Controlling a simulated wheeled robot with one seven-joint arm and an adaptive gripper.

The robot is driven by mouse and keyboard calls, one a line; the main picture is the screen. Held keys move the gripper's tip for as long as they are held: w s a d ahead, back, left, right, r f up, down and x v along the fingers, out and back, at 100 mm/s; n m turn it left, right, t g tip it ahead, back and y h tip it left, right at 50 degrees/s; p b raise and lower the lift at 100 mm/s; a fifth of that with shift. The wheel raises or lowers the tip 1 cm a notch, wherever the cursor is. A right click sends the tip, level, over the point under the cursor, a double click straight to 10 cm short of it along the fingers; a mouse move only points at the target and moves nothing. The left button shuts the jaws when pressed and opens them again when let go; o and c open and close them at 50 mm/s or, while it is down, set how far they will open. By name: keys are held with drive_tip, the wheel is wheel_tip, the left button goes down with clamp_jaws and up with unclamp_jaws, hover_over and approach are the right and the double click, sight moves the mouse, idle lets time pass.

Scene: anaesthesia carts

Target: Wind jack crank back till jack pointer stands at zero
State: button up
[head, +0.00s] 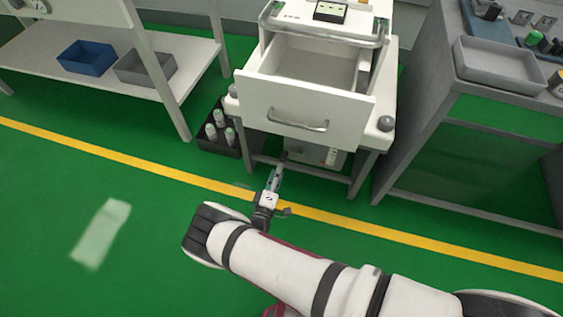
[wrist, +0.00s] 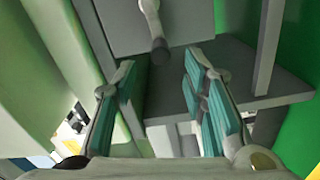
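A crank (wrist: 152,22) with a pale arm and a dark knob shows at the top of the wrist view, on the face of a grey box (wrist: 118,22). My gripper (wrist: 160,72) is open, its teal-padded fingers apart on either side below the knob, and nothing shows held between them. In the head view my gripper (head: 276,175) reaches low under the cart's open drawer, towards a light grey box (head: 318,154) on the lower frame. Small marks show on that box, but I cannot make out a pointer or its reading. The crank is not clear in the head view.
The white cart (head: 384,133) stands above my gripper with its drawer (head: 300,110) pulled out. A dark crate (head: 218,148) of bottles stands left of it. A grey bench (head: 420,105) is close on the right. The green floor at the left is mostly clear.

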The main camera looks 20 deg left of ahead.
drive_tip(key=s, duration=0.4)
drive_tip(key=shift+a, duration=0.1)
idle(0.5)
